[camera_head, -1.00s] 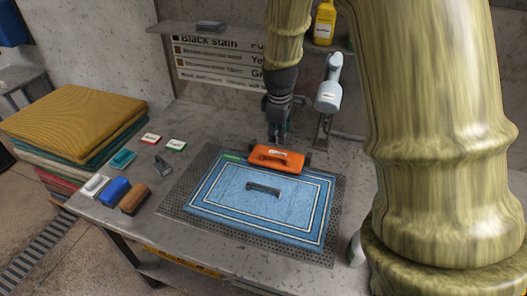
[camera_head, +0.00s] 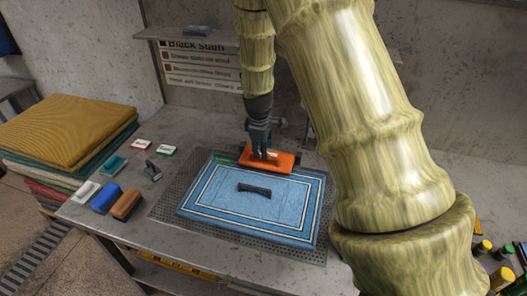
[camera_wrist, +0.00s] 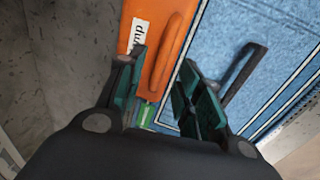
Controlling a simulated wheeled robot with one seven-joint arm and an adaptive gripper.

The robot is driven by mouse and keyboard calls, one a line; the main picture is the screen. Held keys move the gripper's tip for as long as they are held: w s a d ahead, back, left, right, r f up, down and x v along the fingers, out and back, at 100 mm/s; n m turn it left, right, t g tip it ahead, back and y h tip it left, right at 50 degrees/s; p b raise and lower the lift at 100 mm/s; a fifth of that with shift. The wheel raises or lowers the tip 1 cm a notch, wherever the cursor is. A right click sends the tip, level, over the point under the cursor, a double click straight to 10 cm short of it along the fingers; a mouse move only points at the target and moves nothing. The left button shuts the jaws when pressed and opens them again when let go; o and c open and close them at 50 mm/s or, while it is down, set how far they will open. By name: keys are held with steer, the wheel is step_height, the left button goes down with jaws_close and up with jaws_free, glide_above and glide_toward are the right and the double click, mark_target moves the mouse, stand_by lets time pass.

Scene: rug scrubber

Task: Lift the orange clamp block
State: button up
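The orange clamp block (camera_head: 284,161) lies on the far edge of the blue rug (camera_head: 216,197). In the wrist view the block (camera_wrist: 147,14) shows a white label and a raised orange handle. My gripper (camera_head: 262,151) is at the left part of the block, low over it. In the wrist view my gripper (camera_wrist: 163,63) has its green-padded fingers apart, with the near end of the handle between or just beyond the tips. I see no finger pressed on the handle. Whether the tips reach down beside it is hard to tell.
A dark handle (camera_head: 254,190) lies on the rug's middle. A blue brush (camera_head: 106,199), a brown brush (camera_head: 126,204) and small labelled pads stand on the left of the table. Folded rugs (camera_head: 62,130) are stacked further left. A shelf (camera_head: 190,33) runs along the back wall.

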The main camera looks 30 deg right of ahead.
steer(key=shift+w+d+f, duration=0.1)
steer(key=shift+d+f, duration=0.05)
steer(key=shift+f, duration=0.35)
steer(key=shift+s+d+f+p, duration=0.15)
steer(key=shift+s+f+p, duration=0.25)
steer(key=shift+f, duration=0.25)
steer(key=shift+w+f, duration=0.35)
steer(key=shift+f, duration=0.1)
steer(key=shift+s, duration=0.1)
steer(key=shift+r, duration=0.1)
jaws_close()
